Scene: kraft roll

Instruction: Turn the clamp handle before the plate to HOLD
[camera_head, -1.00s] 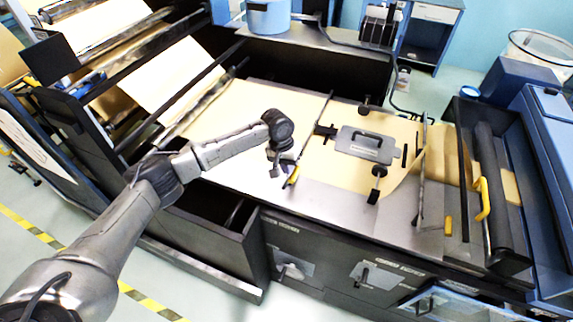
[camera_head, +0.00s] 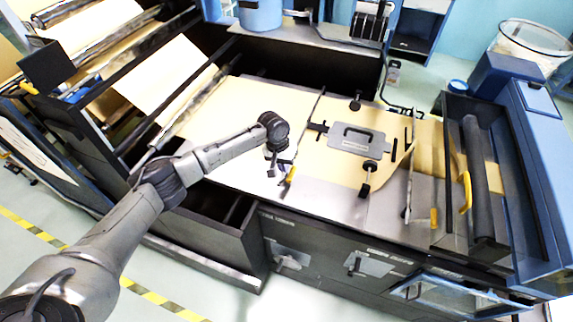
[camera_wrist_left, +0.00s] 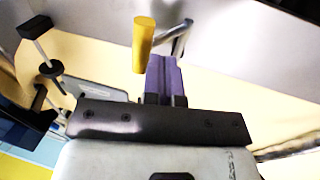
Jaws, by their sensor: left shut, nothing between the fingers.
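The clamp handle is a yellow grip (camera_head: 291,175) on a grey lever, at the near end of the thin bar (camera_head: 309,128) left of the grey plate (camera_head: 358,148). My left gripper (camera_head: 279,170) is just left of the grip in the head view. In the left wrist view, its purple fingers (camera_wrist_left: 163,77) are together and empty, beside the yellow grip (camera_wrist_left: 143,45) and its bent metal lever (camera_wrist_left: 183,36). I cannot tell whether they touch. HOLD lettering is not readable. My right gripper is out of view.
Kraft paper (camera_head: 235,110) runs under the bar and plate. Black-knobbed clamps (camera_head: 369,178) stand near the plate. A second bar with a yellow grip (camera_head: 434,217) is to the right, before a dark roller (camera_head: 482,175). Bare metal deck lies in front.

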